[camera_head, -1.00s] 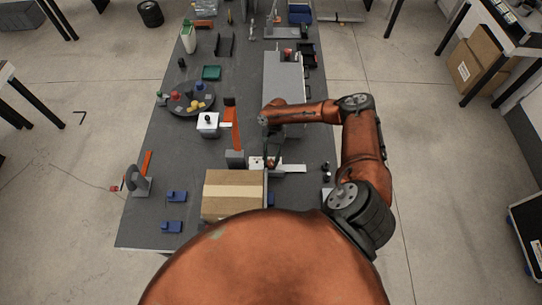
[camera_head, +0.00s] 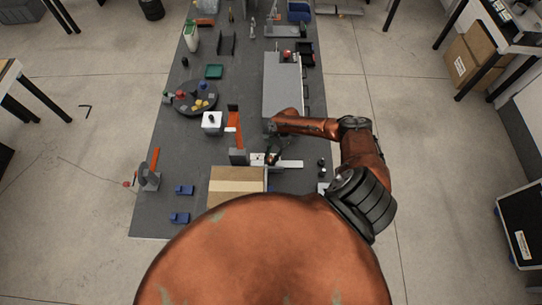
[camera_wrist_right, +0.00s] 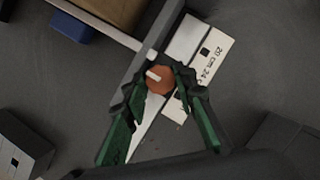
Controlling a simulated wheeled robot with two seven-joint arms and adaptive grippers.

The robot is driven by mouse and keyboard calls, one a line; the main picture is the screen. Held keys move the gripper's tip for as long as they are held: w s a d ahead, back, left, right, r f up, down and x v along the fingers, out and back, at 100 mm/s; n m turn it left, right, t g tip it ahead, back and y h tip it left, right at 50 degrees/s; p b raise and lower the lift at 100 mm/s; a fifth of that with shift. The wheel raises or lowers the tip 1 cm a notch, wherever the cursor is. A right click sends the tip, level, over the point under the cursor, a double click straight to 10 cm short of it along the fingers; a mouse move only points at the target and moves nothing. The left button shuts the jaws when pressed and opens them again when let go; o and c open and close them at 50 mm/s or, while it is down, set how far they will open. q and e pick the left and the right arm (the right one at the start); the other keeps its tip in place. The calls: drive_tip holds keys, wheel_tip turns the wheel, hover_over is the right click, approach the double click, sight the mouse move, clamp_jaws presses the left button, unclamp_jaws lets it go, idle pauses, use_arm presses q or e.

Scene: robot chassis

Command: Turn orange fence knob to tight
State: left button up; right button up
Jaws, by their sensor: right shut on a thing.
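The orange fence knob (camera_wrist_right: 158,79), round with a pale bar across its top, shows in the right wrist view. It sits at a dark grey fence bar (camera_wrist_right: 153,38), beside a white scale strip (camera_wrist_right: 205,62) marked in centimetres. My right gripper (camera_wrist_right: 161,82) has its green-and-black fingers on both sides of the knob, shut on it. In the head view my right gripper (camera_head: 272,157) is small and dark over the white strip (camera_head: 291,164), and the knob is hard to make out there. My left gripper is not in view.
A cardboard box (camera_head: 237,181) stands close in front of the gripper. A long grey box (camera_head: 283,82) lies beyond. Blue clamps (camera_head: 184,190) lie at the front left.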

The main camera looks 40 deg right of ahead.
drive_tip(key=shift+d, duration=0.1)
drive_tip(key=o, duration=1.2)
drive_tip(key=shift+c, duration=0.2)
drive_tip(key=v, duration=1.2)
